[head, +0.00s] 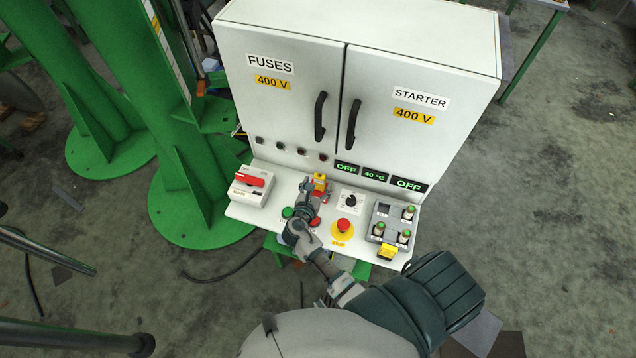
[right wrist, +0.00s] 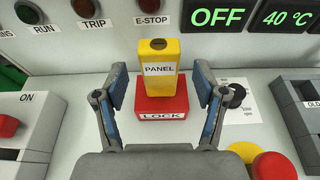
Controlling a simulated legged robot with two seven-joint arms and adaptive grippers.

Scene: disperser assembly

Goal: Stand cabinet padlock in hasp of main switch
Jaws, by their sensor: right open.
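A yellow block marked PANEL (right wrist: 158,70) stands upright on a red base marked LOCK (right wrist: 161,108); this may be the padlock, but I see no shackle. In the head view the yellow block (head: 319,181) is on the cabinet's sloping desk. My right gripper (right wrist: 161,80) is open and empty, its fingers to the left and right of the block with gaps on both sides. It also shows in the head view (head: 309,187), just in front of the block. The main switch (head: 250,184) is a pale box with a red handle, left of the gripper. I cannot make out its hasp. My left gripper is out of view.
A red emergency-stop button (head: 346,226) on a yellow disc and a black knob (head: 350,200) lie right of the gripper. A grey fuse holder (head: 382,222) stands farther right, with a yellow block (head: 388,251) at its front. The cabinet (head: 272,120) rises behind.

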